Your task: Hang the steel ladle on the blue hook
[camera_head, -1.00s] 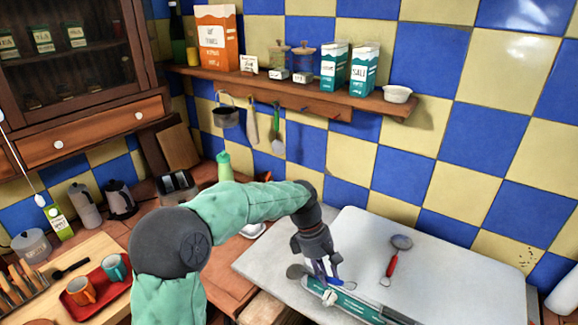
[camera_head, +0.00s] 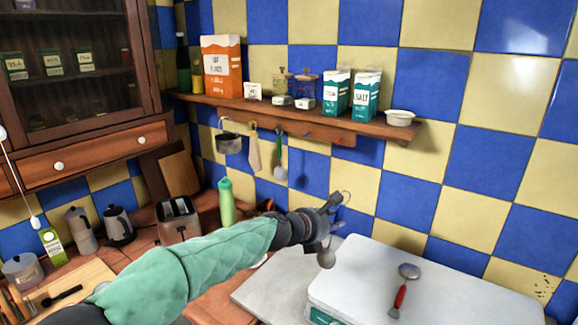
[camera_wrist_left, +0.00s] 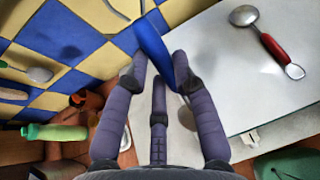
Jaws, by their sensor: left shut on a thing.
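My left gripper (camera_head: 330,218) is shut on the steel ladle and holds it in the air in front of the tiled wall, above the worktop. The ladle's round bowl (camera_head: 326,258) hangs below the gripper, and its curved wire end shows above. In the left wrist view the ladle's blue handle (camera_wrist_left: 151,42) passes between the fingers (camera_wrist_left: 158,80). A wooden hook rail (camera_head: 315,133) runs under the shelf, up and left of the gripper. Its free hooks are too small for me to tell which is blue. My right gripper is not in view.
A pot (camera_head: 229,143), a wooden utensil (camera_head: 254,152) and a green-handled utensil (camera_head: 280,160) hang from the rail's left part. The shelf (camera_head: 385,126) above holds boxes and jars. A red-handled spoon (camera_head: 401,294) lies on the white surface (camera_head: 365,262). A green bottle (camera_head: 226,200) stands left.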

